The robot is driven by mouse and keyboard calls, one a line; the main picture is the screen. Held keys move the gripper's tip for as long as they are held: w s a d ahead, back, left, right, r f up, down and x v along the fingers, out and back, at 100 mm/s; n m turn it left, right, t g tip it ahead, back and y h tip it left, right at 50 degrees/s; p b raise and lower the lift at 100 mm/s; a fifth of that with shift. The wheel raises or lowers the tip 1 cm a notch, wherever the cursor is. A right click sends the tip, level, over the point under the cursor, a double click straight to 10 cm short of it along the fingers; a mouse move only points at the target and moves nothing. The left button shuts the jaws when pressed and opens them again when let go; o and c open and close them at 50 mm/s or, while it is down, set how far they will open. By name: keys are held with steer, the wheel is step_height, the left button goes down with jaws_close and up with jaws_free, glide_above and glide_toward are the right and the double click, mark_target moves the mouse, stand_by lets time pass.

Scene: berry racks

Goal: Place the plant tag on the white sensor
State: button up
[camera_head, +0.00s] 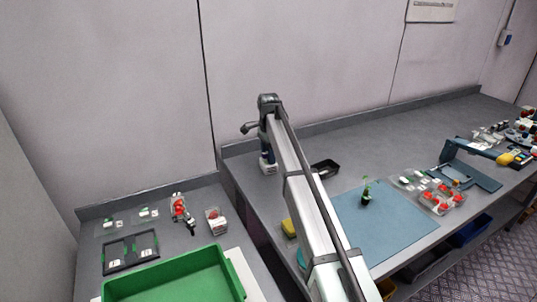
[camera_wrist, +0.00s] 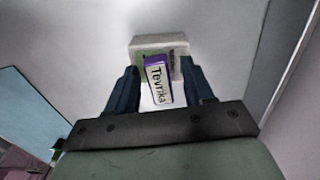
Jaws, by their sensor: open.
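The plant tag (camera_wrist: 157,82), a pale label with a purple edge and the printed word "Tevrika", lies over the white sensor (camera_wrist: 146,42) in the wrist view. The sensor is a white block with a greenish face, partly covered by the tag. The tag appears to rest on it, but exact contact is hard to tell. My gripper (camera_wrist: 158,68) is open, with one dark blue finger on each side of the tag and a gap to both. In the head view the sensor (camera_head: 267,169) is a small white shape under my gripper; the tag cannot be made out there.
A black tray (camera_head: 325,168) stands right of my gripper. A blue mat (camera_head: 400,225) with a small potted plant (camera_head: 366,196) lies further right, near berry punnets (camera_head: 436,204). A green crate (camera_head: 165,277) stands on the left bench. Bare grey bench lies behind the mat.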

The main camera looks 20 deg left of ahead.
steer(key=shift+r, duration=0.15)
step_height(320, 180, up, 12)
stand_by(0.5)
